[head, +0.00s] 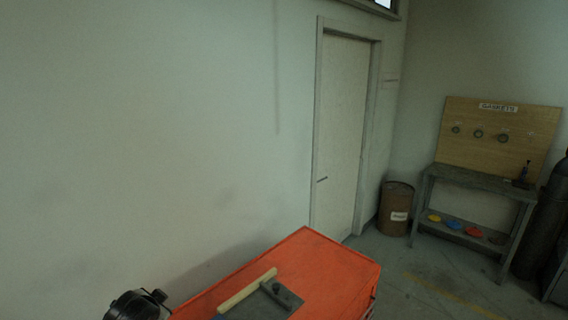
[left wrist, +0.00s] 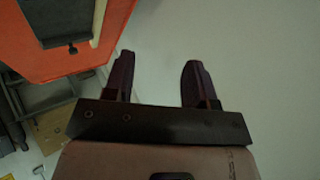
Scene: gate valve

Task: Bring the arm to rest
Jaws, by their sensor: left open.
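My left gripper (left wrist: 158,78) shows in the left wrist view, its two dark fingers apart with nothing between them. Past the fingertips is a plain pale surface. An orange cabinet top (left wrist: 62,66) lies to the upper left of the fingers, apart from them. In the head view, a dark round part at the bottom left, beside the orange cabinet (head: 335,262), seems to be mine. My right gripper is in neither view. No gate valve can be made out.
A dark plate and a pale bar (head: 246,290) lie on the orange cabinet. A white door (head: 340,130) stands behind it. A brown drum (head: 396,209) and a workbench (head: 476,178) with a gasket board (head: 500,133) stand at the right. Floor between cabinet and bench is clear.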

